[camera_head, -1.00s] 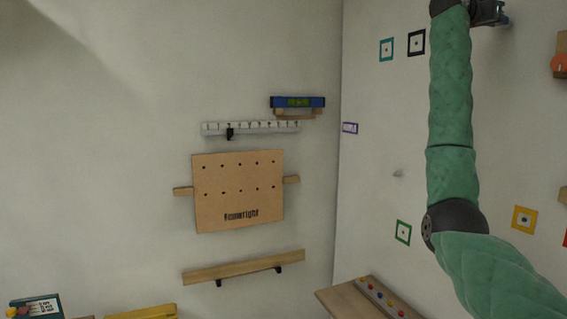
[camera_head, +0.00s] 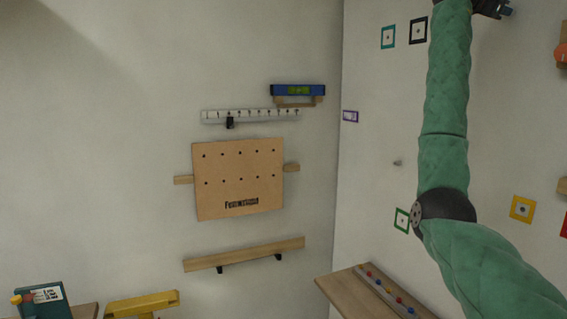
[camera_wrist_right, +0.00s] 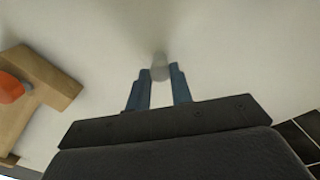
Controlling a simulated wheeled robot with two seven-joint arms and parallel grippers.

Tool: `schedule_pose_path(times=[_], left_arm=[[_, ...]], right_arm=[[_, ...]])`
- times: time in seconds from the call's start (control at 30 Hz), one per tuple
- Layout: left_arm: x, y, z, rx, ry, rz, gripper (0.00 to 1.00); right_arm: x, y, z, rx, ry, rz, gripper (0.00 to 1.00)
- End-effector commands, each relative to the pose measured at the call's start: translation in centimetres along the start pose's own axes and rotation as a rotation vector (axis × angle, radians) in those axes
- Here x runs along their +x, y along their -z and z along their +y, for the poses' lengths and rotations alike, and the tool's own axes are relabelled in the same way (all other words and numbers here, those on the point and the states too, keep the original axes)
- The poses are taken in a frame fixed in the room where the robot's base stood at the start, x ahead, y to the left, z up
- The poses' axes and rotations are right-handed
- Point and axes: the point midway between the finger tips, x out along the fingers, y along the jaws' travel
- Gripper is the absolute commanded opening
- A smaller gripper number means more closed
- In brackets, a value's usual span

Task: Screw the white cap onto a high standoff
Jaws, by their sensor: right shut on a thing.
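My right gripper (camera_wrist_right: 160,72) is shut on a small pale, roundish thing, which looks like the white cap (camera_wrist_right: 160,66); it sits between the blue fingertips in the right wrist view. A whitish wall lies behind it, with a blurred grey streak just above the cap. I cannot tell whether the cap touches a standoff. In the head view the right gripper (camera_head: 493,9) is at the top right, partly cut off by the frame edge, and the cap cannot be made out. A small grey peg (camera_head: 397,163), possibly a standoff, sticks out of the right wall lower down. My left gripper is not in view.
A wooden bracket (camera_wrist_right: 42,85) with an orange knob is left of the gripper in the wrist view. Coloured square frames, such as a yellow one (camera_head: 522,209), are on the right wall. A perforated board (camera_head: 238,180) and shelf (camera_head: 245,254) are on the left wall.

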Motion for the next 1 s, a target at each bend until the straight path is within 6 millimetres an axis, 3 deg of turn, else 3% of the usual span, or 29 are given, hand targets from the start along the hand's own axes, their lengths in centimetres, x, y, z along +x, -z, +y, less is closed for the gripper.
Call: schedule_pose_path(times=[0.17,0.53,0.87,0.9,0.93,1.0], left_arm=[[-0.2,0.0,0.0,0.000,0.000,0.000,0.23],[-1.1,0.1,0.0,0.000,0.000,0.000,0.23],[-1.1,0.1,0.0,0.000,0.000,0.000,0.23],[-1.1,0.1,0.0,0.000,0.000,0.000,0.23],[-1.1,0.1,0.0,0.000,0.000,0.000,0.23],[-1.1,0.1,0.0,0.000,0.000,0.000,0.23]], right_arm=[[0.0,0.1,0.0,0.055,0.000,0.000,0.00],[0.1,0.1,0.0,0.405,0.000,0.000,0.00],[0.1,0.1,0.0,0.451,0.000,0.001,0.00],[0.1,0.1,0.0,0.450,0.000,0.001,0.28],[0.1,0.1,0.0,0.450,0.000,0.001,0.33],[0.1,0.1,0.0,0.450,0.000,0.001,0.33]])
